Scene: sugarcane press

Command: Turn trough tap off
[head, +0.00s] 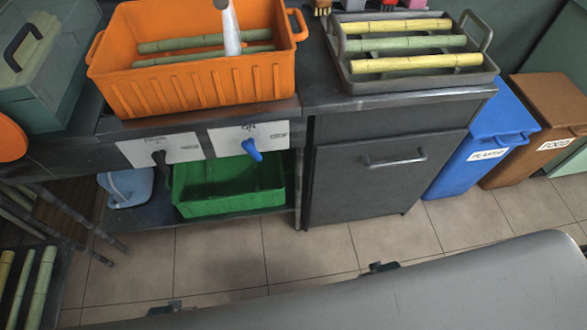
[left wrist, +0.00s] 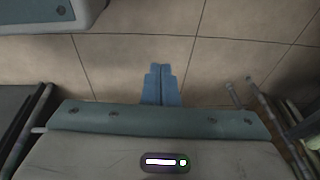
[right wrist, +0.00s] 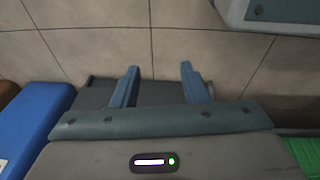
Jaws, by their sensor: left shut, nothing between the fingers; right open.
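The orange trough (head: 200,90) sits on the counter in the head view, with two green cane pieces (head: 205,42) in it. A pale white stream (head: 231,28) comes down into it from a grey spout (head: 221,4). On the counter front below, a blue tap lever (head: 252,150) hangs tilted on a white plate (head: 225,140). A dark tap lever (head: 160,158) hangs on another white plate (head: 140,152) to its left. The plate lettering is too small to read surely. My left gripper (left wrist: 162,66) is shut and empty above the floor. My right gripper (right wrist: 159,67) is open and empty. Both are away from the taps.
A green crate (head: 225,195) and a light blue jug (head: 127,188) stand on the shelf under the taps. A grey tray (head: 420,78) with cane pieces lies on the right counter. Blue (head: 490,140) and brown bins (head: 545,135) stand at right. The tiled floor before the counter is clear.

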